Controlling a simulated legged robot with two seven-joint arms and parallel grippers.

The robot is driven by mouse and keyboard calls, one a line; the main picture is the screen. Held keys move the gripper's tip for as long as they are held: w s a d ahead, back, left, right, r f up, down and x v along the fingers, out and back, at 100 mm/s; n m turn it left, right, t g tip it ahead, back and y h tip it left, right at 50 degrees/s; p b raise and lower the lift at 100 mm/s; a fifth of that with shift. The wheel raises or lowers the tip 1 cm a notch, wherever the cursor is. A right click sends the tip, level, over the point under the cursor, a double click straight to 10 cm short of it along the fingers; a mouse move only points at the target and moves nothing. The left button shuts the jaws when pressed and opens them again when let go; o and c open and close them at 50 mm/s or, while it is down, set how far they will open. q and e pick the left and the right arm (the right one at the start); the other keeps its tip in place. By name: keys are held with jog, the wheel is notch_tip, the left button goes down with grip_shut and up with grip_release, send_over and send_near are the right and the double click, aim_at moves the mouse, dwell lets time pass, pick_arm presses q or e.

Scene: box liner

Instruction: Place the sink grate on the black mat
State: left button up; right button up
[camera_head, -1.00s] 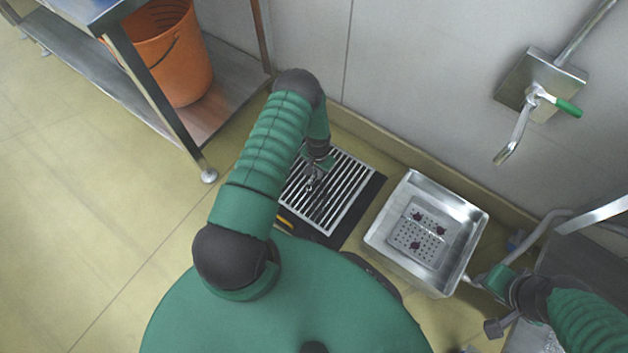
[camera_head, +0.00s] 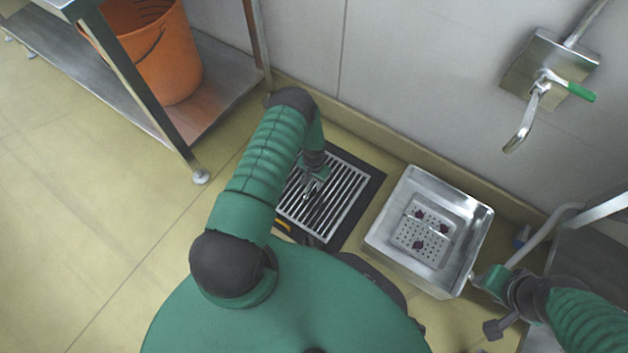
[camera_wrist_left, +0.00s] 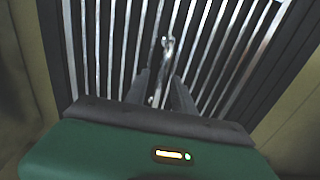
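The sink grate (camera_head: 345,196) is a metal frame with parallel slats. It lies over the black mat (camera_head: 374,184) on the floor, with dark mat showing along its upper and right sides. My left gripper (camera_head: 312,188) points down over the middle of the grate. In the left wrist view the two dark fingers of the left gripper (camera_wrist_left: 161,78) stand apart, with a small metal handle (camera_wrist_left: 167,48) between them and gaps beside it. My arm hides the grate's left part. My right arm is at the lower right, and its fingers are not clearly visible.
A steel basin (camera_head: 382,232) with a perforated plate (camera_head: 421,231) and dark red bits stands to the right. A tap with a green lever (camera_head: 580,92) is on the wall. A steel table (camera_head: 140,92) and orange bucket (camera_head: 165,60) are at upper left. The left floor is clear.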

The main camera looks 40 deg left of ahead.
pick_arm(q)
jog(key=w+d+r+t+p, duration=0.1)
jog(key=d+r+p, duration=0.25)
jog(key=r, duration=1.15)
jog(key=w+d+r+p, duration=0.2)
jog(key=r+p, duration=0.2)
jog(key=r, duration=1.1)
jog(key=s+d+r, duration=0.5)
jog(key=s+r, duration=0.1)
jog(key=r, duration=0.2)
jog(key=s+d+r+m+t, duration=0.1)
jog(key=s+d+r, duration=0.4)
jog(key=r, duration=0.3)
jog(key=shift+s+d+r+t, duration=0.15)
jog(key=shift+s+t, duration=0.15)
jog(key=shift+s, duration=0.5)
